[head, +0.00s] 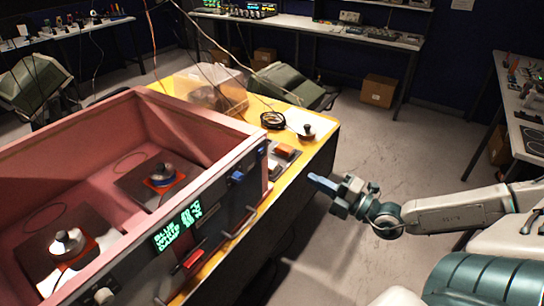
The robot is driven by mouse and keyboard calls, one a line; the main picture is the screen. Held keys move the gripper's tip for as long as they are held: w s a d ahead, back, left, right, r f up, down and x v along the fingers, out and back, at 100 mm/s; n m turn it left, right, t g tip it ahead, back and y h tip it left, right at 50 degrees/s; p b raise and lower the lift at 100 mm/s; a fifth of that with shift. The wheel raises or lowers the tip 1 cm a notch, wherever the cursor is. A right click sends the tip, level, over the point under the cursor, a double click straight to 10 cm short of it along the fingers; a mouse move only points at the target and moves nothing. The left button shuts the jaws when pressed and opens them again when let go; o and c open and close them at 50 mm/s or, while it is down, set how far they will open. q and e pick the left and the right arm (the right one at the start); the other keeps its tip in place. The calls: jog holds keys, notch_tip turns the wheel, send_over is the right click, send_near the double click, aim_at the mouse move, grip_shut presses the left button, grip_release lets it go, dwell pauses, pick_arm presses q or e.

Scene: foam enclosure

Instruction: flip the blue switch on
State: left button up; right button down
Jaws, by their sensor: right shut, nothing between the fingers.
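The blue switch (238,176) sits on the dark front panel of the pink foam enclosure (88,113), near the panel's right end. Its exact lever position is too small to tell. My right gripper (316,181) comes in from the right, shut and empty. Its blue-grey fingertips point left toward the panel, with a gap between them and the switch. My left gripper is not in view.
The panel also carries a green-lit display (178,226), a red switch (193,258) and metal handles. The enclosure stands on a yellow table (313,122) with a red-topped box (284,151) and a black coil (273,120). Open grey floor lies right of the table.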

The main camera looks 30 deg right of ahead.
jog(key=b, duration=0.4)
send_near(262, 152)
jog(key=shift+w, duration=0.65)
jog(key=shift+a+b+x, duration=0.1)
jog(key=shift+b+x, duration=0.45)
jog(key=shift+x, duration=0.85)
jog(key=shift+a+b+x, duration=0.15)
jog(key=shift+b+x, duration=0.35)
jog(key=shift+x, duration=0.95)
jog(key=shift+s+r, duration=0.15)
